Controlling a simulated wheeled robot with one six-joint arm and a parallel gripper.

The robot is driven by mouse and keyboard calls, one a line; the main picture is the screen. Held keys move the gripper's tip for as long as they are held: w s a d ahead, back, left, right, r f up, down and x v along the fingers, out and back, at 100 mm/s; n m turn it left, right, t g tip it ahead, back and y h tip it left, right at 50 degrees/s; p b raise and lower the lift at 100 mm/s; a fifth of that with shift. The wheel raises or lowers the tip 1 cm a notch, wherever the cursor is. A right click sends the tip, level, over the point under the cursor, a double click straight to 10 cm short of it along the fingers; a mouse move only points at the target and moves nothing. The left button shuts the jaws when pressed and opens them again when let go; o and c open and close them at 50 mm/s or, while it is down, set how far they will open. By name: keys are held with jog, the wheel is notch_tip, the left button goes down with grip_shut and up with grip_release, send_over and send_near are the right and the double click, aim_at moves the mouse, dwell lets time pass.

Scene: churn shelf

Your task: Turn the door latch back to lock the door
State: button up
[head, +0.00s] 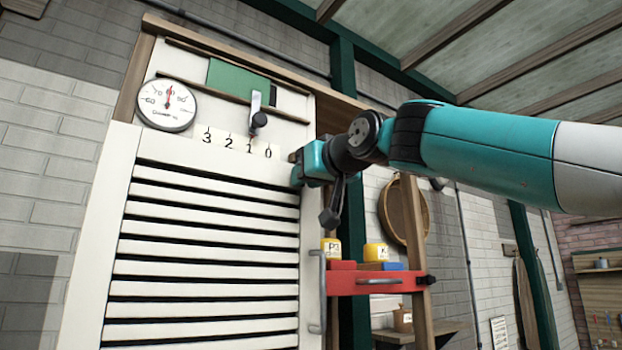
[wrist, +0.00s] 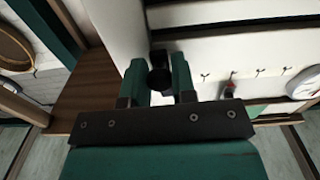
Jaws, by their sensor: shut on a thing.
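The white louvred door (head: 210,260) fills the left and middle of the head view. My gripper (head: 297,160) is at the door's upper right edge, coming in from the right. In the wrist view its two teal fingers (wrist: 160,66) stand either side of a dark, round-ended piece, which looks like the door latch (wrist: 159,79). The gripper is shut on this piece. In the head view my gripper mostly hides the latch, so its angle cannot be told.
A round dial (head: 167,105) and a slider lever (head: 258,120) over a number strip sit above the door. A red shelf (head: 365,283) with yellow jars (head: 376,252) juts out at the right, below my arm. A metal handle (head: 317,290) is on the door's right side.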

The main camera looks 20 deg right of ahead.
jog(key=shift+a+m, duration=0.1)
jog(key=shift+m, duration=0.2)
dwell(0.4)
jog(key=o, duration=0.9)
jog(key=shift+s, duration=0.1)
jog(key=b+v, duration=0.7)
jog(key=v, duration=1)
jog(key=shift+s, duration=0.15)
